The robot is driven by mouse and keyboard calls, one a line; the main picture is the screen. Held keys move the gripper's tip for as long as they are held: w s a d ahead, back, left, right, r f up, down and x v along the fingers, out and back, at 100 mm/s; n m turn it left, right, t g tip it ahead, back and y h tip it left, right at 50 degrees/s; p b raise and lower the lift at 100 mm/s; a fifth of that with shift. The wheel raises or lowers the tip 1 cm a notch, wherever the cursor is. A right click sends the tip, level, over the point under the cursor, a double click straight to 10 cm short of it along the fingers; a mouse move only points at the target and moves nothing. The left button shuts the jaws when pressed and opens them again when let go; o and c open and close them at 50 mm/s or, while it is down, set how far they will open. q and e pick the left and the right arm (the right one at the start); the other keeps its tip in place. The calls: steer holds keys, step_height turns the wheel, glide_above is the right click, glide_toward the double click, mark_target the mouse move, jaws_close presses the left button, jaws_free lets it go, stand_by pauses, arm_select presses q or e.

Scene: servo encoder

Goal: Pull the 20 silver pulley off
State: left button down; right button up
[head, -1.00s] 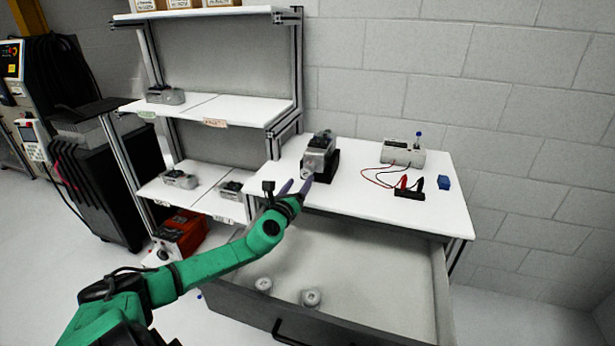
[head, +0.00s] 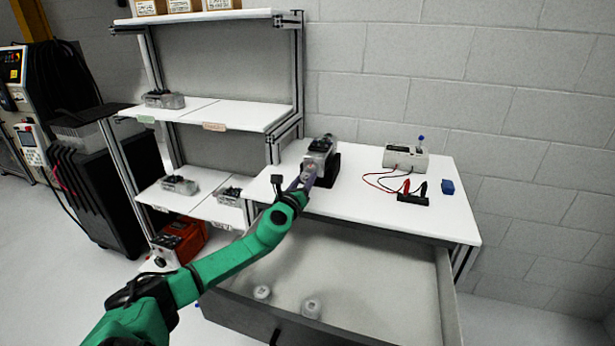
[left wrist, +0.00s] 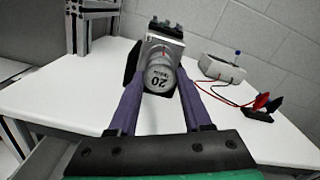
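The silver pulley marked 20 (left wrist: 160,78) sits on the front of the grey servo motor (left wrist: 163,45), its numbered face toward the left wrist camera. In the head view, the motor (head: 321,146) stands in a black holder (head: 329,172) on the white tabletop. My left gripper (left wrist: 160,84) has its purple fingers on both sides of the pulley. They look spread, with slight gaps beside it; contact is hard to judge. In the head view, the left gripper (head: 303,178) is right at the motor's front and partly hides the pulley. My right gripper is not in view.
An open drawer (head: 370,275) below the tabletop holds two round silver parts (head: 262,292). Shelves (head: 205,112) with more motors stand left.

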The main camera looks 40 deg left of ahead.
arm_select(q)
steer(key=shift+s, duration=0.1)
stand_by(0.3)
steer(key=p+v, duration=0.3)
steer(key=v, duration=0.6)
steer(key=shift+p, duration=0.4)
stand_by(0.5)
steer(key=shift+d, duration=0.1)
